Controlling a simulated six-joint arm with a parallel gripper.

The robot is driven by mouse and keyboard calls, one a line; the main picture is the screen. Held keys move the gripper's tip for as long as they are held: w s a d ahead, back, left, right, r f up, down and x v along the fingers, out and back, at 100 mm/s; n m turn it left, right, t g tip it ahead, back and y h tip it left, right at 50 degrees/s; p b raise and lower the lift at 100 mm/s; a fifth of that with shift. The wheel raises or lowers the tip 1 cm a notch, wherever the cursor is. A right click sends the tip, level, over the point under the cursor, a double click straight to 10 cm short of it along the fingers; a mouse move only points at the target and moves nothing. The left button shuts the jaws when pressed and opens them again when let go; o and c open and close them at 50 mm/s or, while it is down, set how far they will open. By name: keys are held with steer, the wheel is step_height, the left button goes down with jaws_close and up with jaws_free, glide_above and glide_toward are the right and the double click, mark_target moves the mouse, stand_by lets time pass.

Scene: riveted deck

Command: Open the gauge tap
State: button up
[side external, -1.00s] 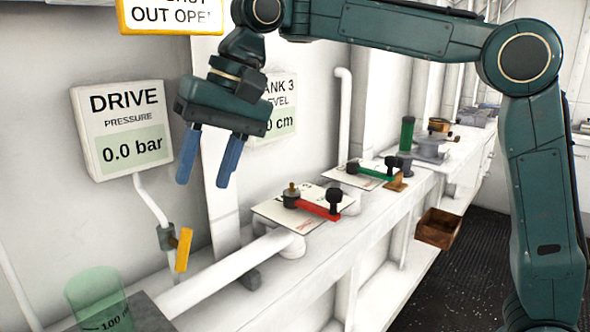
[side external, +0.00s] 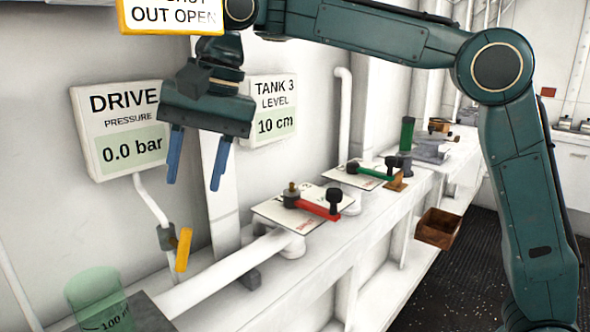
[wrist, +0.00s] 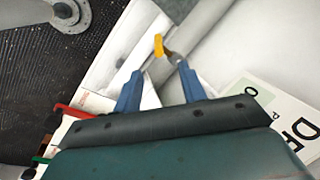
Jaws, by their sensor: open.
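The gauge tap has a yellow lever (side external: 183,249) on a grey body (side external: 166,237), on the thin white pipe below the drive pressure gauge. The lever hangs down, slightly tilted. My gripper (side external: 194,186) is open and empty, above the tap and apart from it, in front of the wall. In the wrist view the yellow lever (wrist: 159,46) shows beyond the gap between my blue fingers (wrist: 158,88). The drive pressure gauge (side external: 120,130) reads 0.0 bar.
A red-handled valve (side external: 317,208) and a green-handled valve (side external: 373,173) stand on the white bench to the right. A thick white pipe (side external: 228,272) runs below the tap. A clear green beaker (side external: 98,298) is front left. The tank 3 gauge (side external: 273,110) reads 10 cm.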

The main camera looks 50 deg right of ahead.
mark_target(183, 246)
steer(key=shift+a+f, duration=0.1)
steer(key=shift+x, duration=6.65)
steer(key=shift+c, duration=0.4)
jaws_close()
